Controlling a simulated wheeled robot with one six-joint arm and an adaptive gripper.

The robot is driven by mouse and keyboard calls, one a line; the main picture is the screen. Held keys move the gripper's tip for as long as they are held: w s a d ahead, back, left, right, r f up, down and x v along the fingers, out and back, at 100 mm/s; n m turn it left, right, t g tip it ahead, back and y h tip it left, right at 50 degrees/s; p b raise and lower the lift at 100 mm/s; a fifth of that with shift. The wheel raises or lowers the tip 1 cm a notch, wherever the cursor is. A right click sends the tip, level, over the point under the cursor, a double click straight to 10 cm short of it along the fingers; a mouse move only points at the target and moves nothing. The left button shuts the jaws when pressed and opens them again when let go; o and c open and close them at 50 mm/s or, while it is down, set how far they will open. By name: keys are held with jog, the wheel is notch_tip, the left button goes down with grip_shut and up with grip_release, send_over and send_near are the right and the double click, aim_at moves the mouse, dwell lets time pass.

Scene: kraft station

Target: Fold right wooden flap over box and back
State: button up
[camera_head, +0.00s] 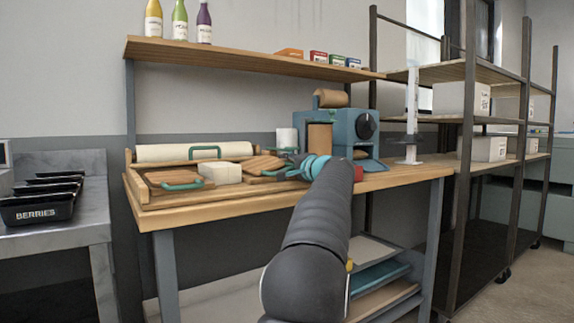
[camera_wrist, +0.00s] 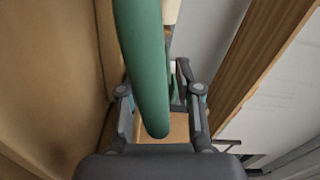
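A wooden folding board (camera_head: 145,188) lies on the workbench, with teal handles on its flaps. A pale cream box (camera_head: 222,172) sits on its middle. The right wooden flap (camera_head: 262,165) lies to the right of the box, partly hidden by my gripper (camera_head: 292,166). In the wrist view a thick green handle (camera_wrist: 145,60) runs down between the fingers of my gripper (camera_wrist: 158,95). The fingers stand apart, one on each side of the handle, with a gap showing on the right. Contact with the handle is not clear.
A blue-grey dispenser (camera_head: 343,135) with a brown paper roll stands right behind my gripper, near a white roll (camera_head: 287,137). A shelf (camera_head: 250,60) with bottles and small boxes hangs above. Black berry trays (camera_head: 45,205) stand on the left counter. The bench's right front is mostly clear.

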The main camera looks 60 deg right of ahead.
jog(key=v, duration=1.2)
jog(key=shift+s, duration=0.1)
